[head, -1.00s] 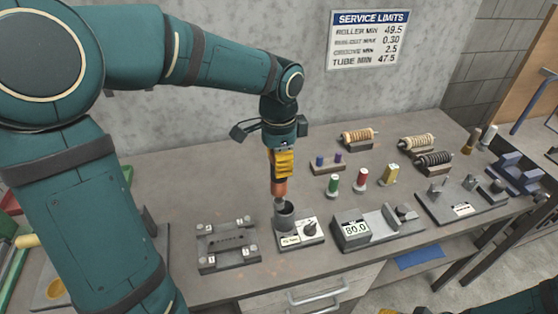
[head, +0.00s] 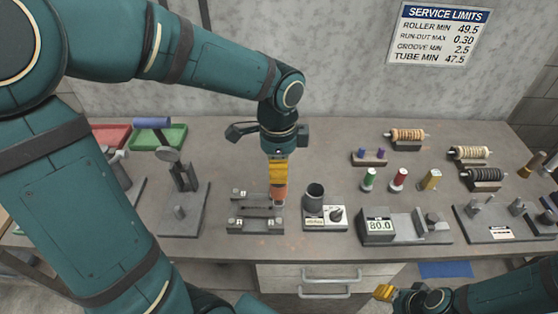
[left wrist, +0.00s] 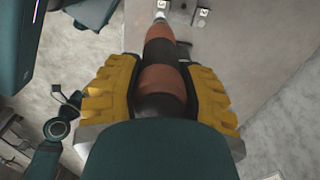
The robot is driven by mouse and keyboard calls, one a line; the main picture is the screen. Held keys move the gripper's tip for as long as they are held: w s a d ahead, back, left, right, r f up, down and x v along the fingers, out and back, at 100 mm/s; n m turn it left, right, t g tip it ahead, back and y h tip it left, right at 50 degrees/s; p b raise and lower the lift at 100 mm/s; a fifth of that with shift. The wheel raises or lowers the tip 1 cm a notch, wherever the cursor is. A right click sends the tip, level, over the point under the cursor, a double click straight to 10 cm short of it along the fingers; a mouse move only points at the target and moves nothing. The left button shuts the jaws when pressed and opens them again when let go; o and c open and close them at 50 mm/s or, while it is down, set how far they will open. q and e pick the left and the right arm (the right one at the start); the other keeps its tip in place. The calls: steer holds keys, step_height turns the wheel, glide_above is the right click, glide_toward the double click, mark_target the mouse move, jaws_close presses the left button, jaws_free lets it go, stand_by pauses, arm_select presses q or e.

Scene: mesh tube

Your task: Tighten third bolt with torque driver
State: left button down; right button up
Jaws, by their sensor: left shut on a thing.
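My left gripper (head: 278,172) comes down from above, its yellow fingers shut on the torque driver (head: 280,191). The driver is orange and black and roughly upright, over the back right corner of the grey bolt plate (head: 257,228). Its tip hides that corner's bolt, so contact cannot be told. In the left wrist view the driver (left wrist: 161,80) lies between both yellow fingers, with its tip beside numbered white labels (left wrist: 203,11). The plate's other corners carry small bolts and number labels. My right gripper (head: 385,292) shows only partly at the bottom; its opening is unclear.
A dark cup (head: 314,197) and a knob unit (head: 330,217) stand just right of the plate. A gauge reading 80.0 (head: 379,227) is further right. A grey stand (head: 184,205) is on the left. Rollers and coloured bottles (head: 399,180) stand behind, on the right.

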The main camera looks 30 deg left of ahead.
mark_target(279, 188)
arm_select(q)
steer(key=shift+f+b, duration=2.2)
steer(key=shift+f, duration=0.45)
steer(key=shift+f+b, duration=0.35)
steer(key=shift+f, duration=0.2)
arm_select(e)
step_height(279, 188, down, 6)
steer(key=shift+a, duration=0.15)
steer(key=shift+s+r, duration=0.1)
steer(key=shift+r, duration=0.1)
arm_select(q)
steer(key=shift+f, duration=0.5)
arm_select(e)
steer(key=shift+f, duration=0.35)
steer(key=shift+r, duration=0.1)
arm_select(q)
steer(key=shift+f, duration=0.35)
arm_select(e)
steer(key=shift+r, duration=0.1)
arm_select(q)
steer(key=shift+r, duration=0.15)
arm_select(e)
steer(key=shift+r, duration=0.2)
